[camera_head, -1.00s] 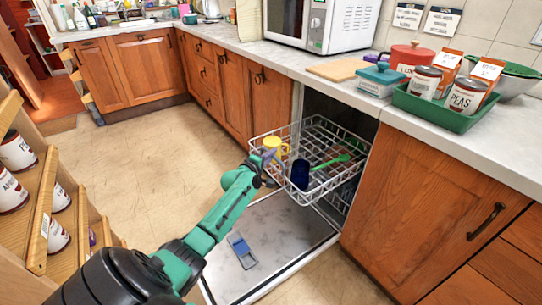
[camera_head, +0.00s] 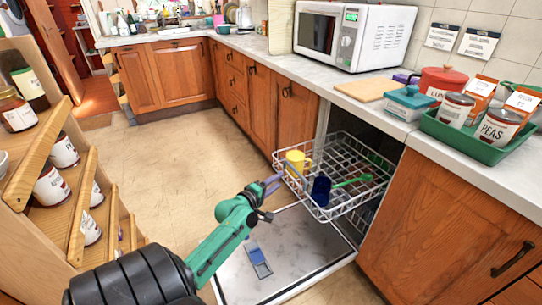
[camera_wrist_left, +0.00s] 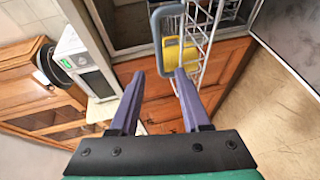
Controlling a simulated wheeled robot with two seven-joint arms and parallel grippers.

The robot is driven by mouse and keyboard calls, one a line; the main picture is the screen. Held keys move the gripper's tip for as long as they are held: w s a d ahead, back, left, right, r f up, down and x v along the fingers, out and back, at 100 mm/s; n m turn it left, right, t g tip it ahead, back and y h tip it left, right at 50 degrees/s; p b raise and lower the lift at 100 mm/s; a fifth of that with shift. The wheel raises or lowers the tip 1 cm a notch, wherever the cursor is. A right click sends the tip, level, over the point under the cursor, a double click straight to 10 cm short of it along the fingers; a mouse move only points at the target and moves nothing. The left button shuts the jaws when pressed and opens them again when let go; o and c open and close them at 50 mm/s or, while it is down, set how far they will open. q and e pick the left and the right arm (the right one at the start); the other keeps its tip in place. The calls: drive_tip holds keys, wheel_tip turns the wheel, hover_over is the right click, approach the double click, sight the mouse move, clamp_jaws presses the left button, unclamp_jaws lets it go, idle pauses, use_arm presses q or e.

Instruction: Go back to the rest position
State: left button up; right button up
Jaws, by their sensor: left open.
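My left gripper (camera_head: 274,183) is open and empty at the left edge of the pulled-out dishwasher rack (camera_head: 352,198). Its two purple fingers (camera_wrist_left: 158,76) stand apart in the left wrist view. A yellow mug (camera_head: 296,160) is in the rack just beyond the fingers; its yellow side (camera_wrist_left: 180,56) also shows in the wrist view. A dark blue cup (camera_head: 320,190) and a green utensil (camera_head: 353,181) are in the rack too. A grey-blue loop (camera_wrist_left: 155,30) lies beyond the fingertips; I cannot tell what it belongs to. My right gripper is not in view.
The dishwasher door (camera_head: 290,250) lies open below the rack, with a blue-grey object (camera_head: 258,260) on it. A shelf of cans (camera_head: 60,205) stands close on the left. The counter holds a microwave (camera_head: 352,36) and a green tray (camera_head: 470,138). The floor (camera_head: 170,165) between is clear.

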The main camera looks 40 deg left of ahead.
use_arm(q)
drive_tip(key=v, duration=0.3)
drive_tip(key=shift+f, duration=0.1)
idle(0.3)
drive_tip(key=s+d+f+m+g+p, duration=0.35)
drive_tip(key=s+f, duration=0.35)
drive_tip(key=f, duration=0.4)
drive_tip(key=s+d+f+m+g+p, duration=0.35)
drive_tip(key=s+f+m, duration=0.2)
drive_tip(key=f, duration=0.55)
drive_tip(key=s+d+f+m+g+p, duration=0.1)
drive_tip(key=s+d+f+m+g, duration=0.1)
drive_tip(key=s, duration=0.6)
drive_tip(key=s+d+f+m+g+h+p, duration=0.1)
drive_tip(key=s+d+f+m+g, duration=0.2)
drive_tip(key=s, duration=0.5)
drive_tip(key=s+d+f+m+g+p, duration=0.2)
drive_tip(key=s+d+f+m, duration=0.2)
drive_tip(key=s+m, duration=0.3)
drive_tip(key=shift+s+d+f+g+h, duration=0.35)
drive_tip(key=shift+s+d, duration=0.25)
drive_tip(key=shift+d, duration=0.25)
